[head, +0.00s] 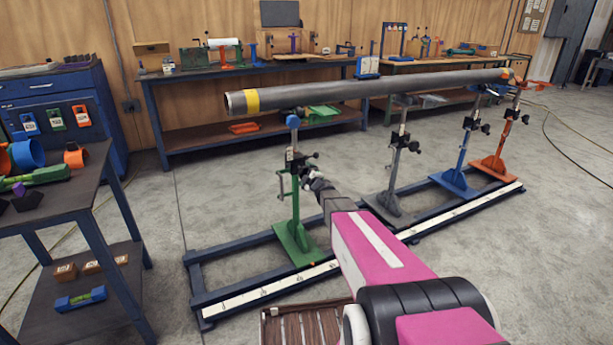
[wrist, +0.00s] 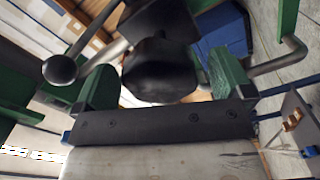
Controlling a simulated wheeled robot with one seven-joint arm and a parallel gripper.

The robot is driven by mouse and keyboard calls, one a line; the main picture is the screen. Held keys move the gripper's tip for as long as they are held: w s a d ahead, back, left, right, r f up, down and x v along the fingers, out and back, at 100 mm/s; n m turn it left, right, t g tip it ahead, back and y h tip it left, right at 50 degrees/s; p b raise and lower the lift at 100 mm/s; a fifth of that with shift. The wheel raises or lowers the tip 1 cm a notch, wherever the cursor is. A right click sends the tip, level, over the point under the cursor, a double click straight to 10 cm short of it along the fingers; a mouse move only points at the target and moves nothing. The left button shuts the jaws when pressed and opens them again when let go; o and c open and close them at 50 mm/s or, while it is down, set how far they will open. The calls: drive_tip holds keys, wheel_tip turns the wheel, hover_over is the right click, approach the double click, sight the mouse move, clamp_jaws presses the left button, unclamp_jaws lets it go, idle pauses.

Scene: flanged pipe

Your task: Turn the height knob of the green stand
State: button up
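The green stand (head: 295,240) stands upright at the left end of the blue floor frame, below the yellow-banded end of the grey pipe (head: 350,90). In the wrist view a black faceted knob (wrist: 158,72) is between the two green fingers of my gripper (wrist: 163,82). A second, round black knob on a rod (wrist: 60,70) is at the left. In the head view my gripper reaches the stand's mid-height; its fingers are too small to make out there.
Grey (head: 390,205), blue (head: 455,180) and orange (head: 493,166) stands are in a row to the right on the frame (head: 236,252). A workbench (head: 70,212) with parts is at the left. Open concrete floor lies between.

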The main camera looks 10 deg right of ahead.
drive_tip(key=shift+s, duration=0.15)
drive_tip(key=v, duration=1)
drive_tip(key=shift+s, duration=0.3)
